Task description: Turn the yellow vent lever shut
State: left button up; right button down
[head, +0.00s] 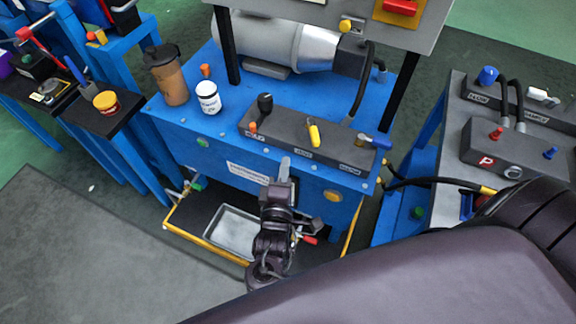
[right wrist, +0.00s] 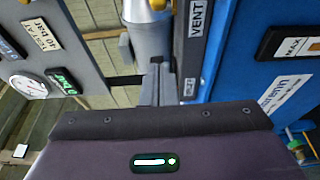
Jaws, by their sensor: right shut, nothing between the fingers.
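The yellow vent lever (head: 314,134) stands on the top of the grey valve block (head: 264,137), tilted a little. My right gripper (head: 285,166) is shut and empty. In the head view it appears in front of the block's front face, below and left of the lever, and apart from it. In the right wrist view the closed fingers (right wrist: 154,84) point up the picture, left of the face with the VENT label (right wrist: 196,18). A yellow part (right wrist: 158,4) is cut off at the top edge there; I cannot tell whether it is the lever. My left gripper is not in view.
On the blue stand (head: 170,116) are a brown cup (head: 166,74), a white jar (head: 208,97) and a silver cylinder (head: 290,45). A black knob (head: 265,103) and a blue-handled part (head: 378,142) flank the lever. An instrument panel (head: 330,12) overhangs behind; a tray (head: 228,230) lies below.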

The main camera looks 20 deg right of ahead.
aim_at(313, 132)
jog(key=x, duration=0.6)
jog(key=d, duration=0.3)
jog(key=shift+s+d, duration=0.15)
jog(key=shift+s, duration=0.1)
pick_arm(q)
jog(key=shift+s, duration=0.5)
pick_arm(e)
jog(key=shift+s+d, duration=0.15)
jog(key=shift+d, duration=0.3)
pick_arm(q)
jog(key=shift+p, duration=0.3)
